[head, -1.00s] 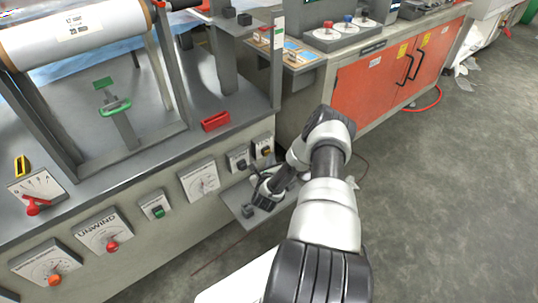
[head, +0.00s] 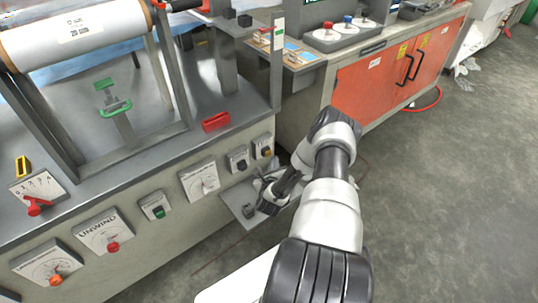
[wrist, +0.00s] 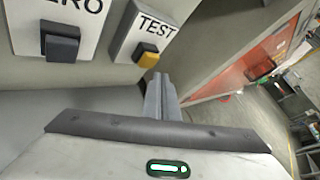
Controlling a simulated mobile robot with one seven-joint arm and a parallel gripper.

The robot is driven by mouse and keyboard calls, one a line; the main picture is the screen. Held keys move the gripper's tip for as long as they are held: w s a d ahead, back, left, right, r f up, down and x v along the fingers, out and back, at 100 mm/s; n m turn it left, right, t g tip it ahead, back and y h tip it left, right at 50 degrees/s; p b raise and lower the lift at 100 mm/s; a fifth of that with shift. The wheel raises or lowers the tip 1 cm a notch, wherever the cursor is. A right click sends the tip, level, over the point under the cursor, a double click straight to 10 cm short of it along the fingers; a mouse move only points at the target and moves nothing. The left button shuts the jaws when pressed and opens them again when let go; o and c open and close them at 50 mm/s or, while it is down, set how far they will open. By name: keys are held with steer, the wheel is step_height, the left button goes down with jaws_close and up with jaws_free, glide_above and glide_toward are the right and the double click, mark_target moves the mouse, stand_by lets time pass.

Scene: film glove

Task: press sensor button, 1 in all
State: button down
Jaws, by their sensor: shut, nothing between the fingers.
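Two small button boxes are on the front panel. One box, whose label reads "ERO" in the wrist view, has a dark button (wrist: 62,46); its plate also shows in the head view (head: 237,158). The box labelled TEST has a dark button with a yellow lower face (wrist: 149,58); it also shows in the head view (head: 262,148). No label reading "sensor" is legible. My gripper (wrist: 158,84) is shut and empty, its fingertips just below the TEST button in the picture. I cannot tell whether they touch it.
A grey shelf (head: 238,198) juts out below the boxes, with a small dark block (head: 249,211) on it. Dial plates and a green button (head: 159,212) line the panel to the left. A red-doored cabinet (head: 370,85) stands to the right. The floor there is mostly open.

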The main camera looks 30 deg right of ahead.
steer(key=s+p, duration=0.1)
steer(key=s, duration=0.3)
steer(key=shift+s+d, duration=0.15)
steer(key=shift+s, duration=0.15)
stand_by(0.5)
